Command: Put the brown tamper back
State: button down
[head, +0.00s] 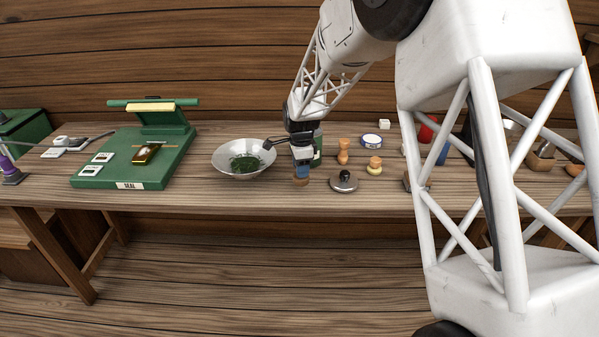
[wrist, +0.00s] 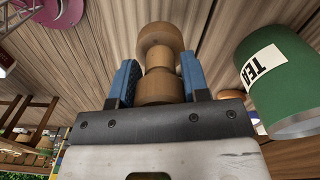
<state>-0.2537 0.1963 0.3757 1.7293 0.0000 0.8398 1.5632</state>
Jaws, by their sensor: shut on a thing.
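The brown tamper (head: 300,182) is a turned wooden piece with a rounded end. It is between the blue fingers of my gripper (head: 302,167), and its lower end shows just below them in the head view. In the wrist view the tamper (wrist: 160,60) stands between the two blue fingers of my gripper (wrist: 158,82), which are shut on its narrower part. It is close to the table top; I cannot tell whether it touches. A similar wooden piece (head: 343,150) stands to the right, and another with a yellow-green base (head: 375,168) stands beyond it.
A metal pan (head: 225,164) with green leaves stands left of my gripper. A green tea tin (wrist: 285,85) is close beside it. A round lid with a dark knob (head: 344,182) lies to the right. A green sealer (head: 150,172) stands at the left of the table (head: 210,195).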

jog(key=shift+w, duration=0.15)
jog(key=shift+w+a+f, duration=0.1)
jog(key=shift+w+a, duration=0.05)
jog(key=shift+w, duration=0.45)
jog(key=shift+w+f, duration=0.15)
jog(key=shift+f, duration=1.4)
jog(key=shift+f, duration=0.35)
jog(key=c, duration=0.6)
grip_release()
jog(key=shift+r, duration=0.1)
jog(key=shift+r, duration=3.95)
